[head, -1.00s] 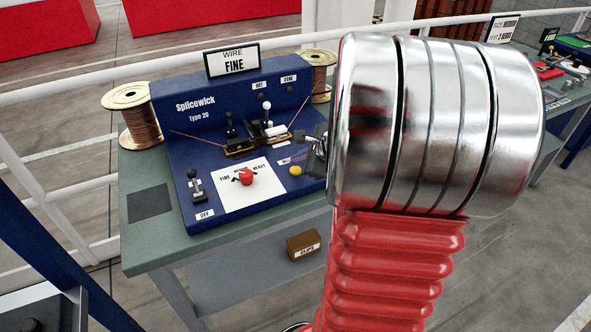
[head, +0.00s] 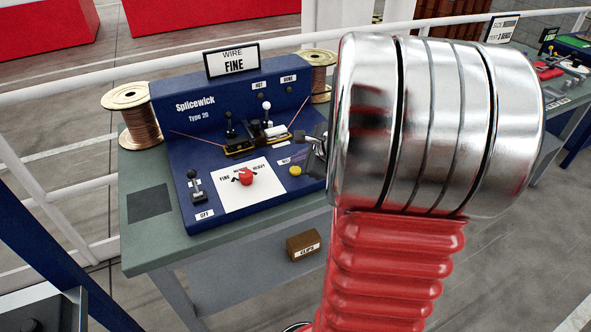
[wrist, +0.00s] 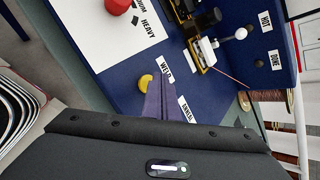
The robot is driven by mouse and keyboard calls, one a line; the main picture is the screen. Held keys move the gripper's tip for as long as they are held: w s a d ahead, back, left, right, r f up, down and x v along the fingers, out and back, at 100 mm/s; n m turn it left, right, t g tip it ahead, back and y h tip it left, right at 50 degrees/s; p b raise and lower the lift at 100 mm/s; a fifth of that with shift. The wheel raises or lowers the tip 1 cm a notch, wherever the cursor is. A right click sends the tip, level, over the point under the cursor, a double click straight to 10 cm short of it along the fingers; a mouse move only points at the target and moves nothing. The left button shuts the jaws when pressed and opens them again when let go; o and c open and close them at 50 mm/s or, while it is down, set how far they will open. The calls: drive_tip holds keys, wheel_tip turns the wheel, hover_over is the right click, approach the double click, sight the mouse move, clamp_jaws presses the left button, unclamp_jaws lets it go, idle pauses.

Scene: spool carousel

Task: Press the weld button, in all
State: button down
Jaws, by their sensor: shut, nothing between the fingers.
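The yellow weld button (head: 295,170) sits at the right of the blue Splicewick machine's (head: 200,165) sloping panel. In the wrist view it shows as a yellow round button (wrist: 146,82) beside a label reading WELD (wrist: 166,68). My gripper (head: 312,145) is shut and empty, partly hidden behind my wrist in the head view. In the wrist view its shut fingers (wrist: 160,92) appear just right of the button. I cannot tell how high they are above the panel.
A red selector knob (head: 244,177) sits on a white plate left of the button. A copper wire spool (head: 134,117) is at the left. A box marked CLIPS (head: 303,243) lies below.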

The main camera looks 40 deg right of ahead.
sight(298, 172)
drive_tip(key=shift+f, duration=0.8)
idle(1.3)
drive_tip(key=shift+r, duration=0.85)
drive_tip(key=shift+r, duration=2.5)
